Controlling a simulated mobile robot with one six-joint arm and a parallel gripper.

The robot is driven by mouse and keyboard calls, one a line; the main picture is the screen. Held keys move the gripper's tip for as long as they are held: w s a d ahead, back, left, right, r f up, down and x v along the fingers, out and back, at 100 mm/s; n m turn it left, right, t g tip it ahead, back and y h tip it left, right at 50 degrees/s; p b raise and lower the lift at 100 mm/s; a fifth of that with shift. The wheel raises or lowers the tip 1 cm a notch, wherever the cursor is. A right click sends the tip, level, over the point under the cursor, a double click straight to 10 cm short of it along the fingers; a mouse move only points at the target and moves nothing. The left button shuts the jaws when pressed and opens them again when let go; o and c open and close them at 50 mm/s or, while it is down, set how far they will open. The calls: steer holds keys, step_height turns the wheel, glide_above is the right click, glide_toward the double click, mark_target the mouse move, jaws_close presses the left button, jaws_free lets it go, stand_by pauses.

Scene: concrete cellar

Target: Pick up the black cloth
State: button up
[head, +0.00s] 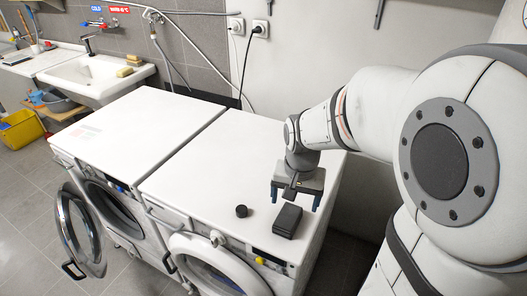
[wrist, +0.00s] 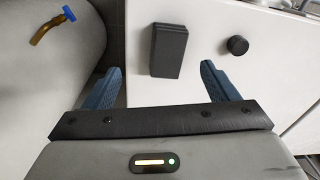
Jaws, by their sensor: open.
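A black, flat-topped rectangular item (head: 287,220), which looks like the folded black cloth, lies on the right washing machine's white top near its front edge. In the wrist view the black cloth (wrist: 168,50) shows ahead of the fingertips, roughly between their lines. My gripper (head: 295,200) is above the machine top, just behind the cloth in the head view. Its blue fingers are spread wide and empty, as the wrist view also shows (wrist: 160,78). No finger appears to touch the cloth.
A small black round knob-like piece (head: 241,211) lies left of the cloth; the wrist view shows it right of the cloth (wrist: 237,45). The right machine's top (head: 225,165) is otherwise clear. The left machine's round door (head: 80,228) hangs open. A sink (head: 95,75) stands at back left.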

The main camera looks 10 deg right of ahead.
steer(key=m, duration=0.2)
glide_above(289, 216)
steer(key=shift+g, duration=0.4)
steer(key=f, duration=0.4)
steer(key=shift+a+f, duration=0.25)
steer(key=shift+a, duration=0.05)
steer(key=shift+d+f+p, duration=0.15)
steer(key=shift+f+p, duration=0.15)
steer(key=shift+f, duration=1.65)
steer(key=shift+d+f+p, duration=0.1)
steer(key=shift+f+p, duration=0.15)
steer(key=shift+f, duration=1.7)
steer(key=shift+c, duration=0.6)
steer(key=c, duration=0.9)
steer(key=shift+r, duration=0.1)
steer(key=shift+c, duration=0.2)
step_height(289, 216, up, 10)
steer(key=shift+f, duration=0.1)
steer(key=o, duration=0.4)
steer(key=c, duration=0.3)
